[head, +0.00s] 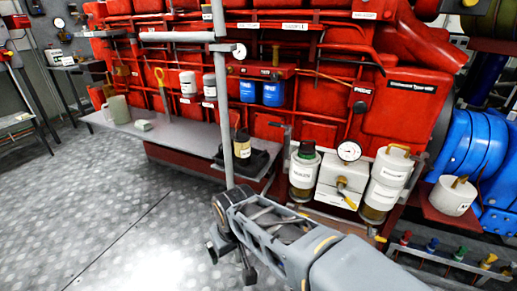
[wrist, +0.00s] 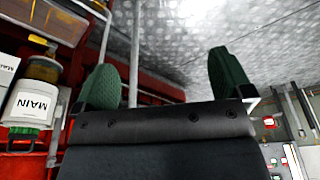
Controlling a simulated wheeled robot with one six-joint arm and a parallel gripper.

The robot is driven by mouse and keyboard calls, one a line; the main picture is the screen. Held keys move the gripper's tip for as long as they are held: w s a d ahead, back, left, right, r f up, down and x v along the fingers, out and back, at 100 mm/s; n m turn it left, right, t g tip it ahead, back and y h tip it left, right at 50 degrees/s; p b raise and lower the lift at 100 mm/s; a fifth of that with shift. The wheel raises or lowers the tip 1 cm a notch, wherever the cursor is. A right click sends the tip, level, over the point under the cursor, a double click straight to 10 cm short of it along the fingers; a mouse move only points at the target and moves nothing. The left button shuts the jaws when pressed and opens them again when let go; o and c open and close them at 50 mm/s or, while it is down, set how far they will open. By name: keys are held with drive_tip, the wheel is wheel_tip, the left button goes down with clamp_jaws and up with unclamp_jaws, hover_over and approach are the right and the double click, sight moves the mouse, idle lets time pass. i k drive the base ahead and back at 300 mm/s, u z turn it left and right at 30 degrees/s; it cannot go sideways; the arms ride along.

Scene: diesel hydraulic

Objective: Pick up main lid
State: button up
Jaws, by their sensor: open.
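My gripper (wrist: 165,80) is open and empty, its two green-padded fingers wide apart in the wrist view. In the head view my gripper (head: 230,262) is over the floor, left of and apart from the row of canisters. A white canister labelled MAIN (wrist: 33,105) is at the left of the wrist view, outside the fingers, with a green part (wrist: 22,132) at its lower end. In the head view, a canister with a dark green top (head: 307,150) stands left of the gauge box. I cannot tell for certain which part is the main lid.
A white gauge box (head: 341,182) and white canisters with a handled top (head: 393,160) stand along the red engine (head: 400,110). A grey post (head: 223,110) rises behind my gripper. A grey bench (head: 185,142) holds a mug (head: 118,109). The floor at left is clear.

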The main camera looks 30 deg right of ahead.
sight(451, 195)
drive_tip(key=z, duration=1.65)
drive_tip(key=k, duration=0.45)
drive_tip(key=u, duration=0.2)
drive_tip(key=i, duration=0.5)
drive_tip(key=z, duration=1.5)
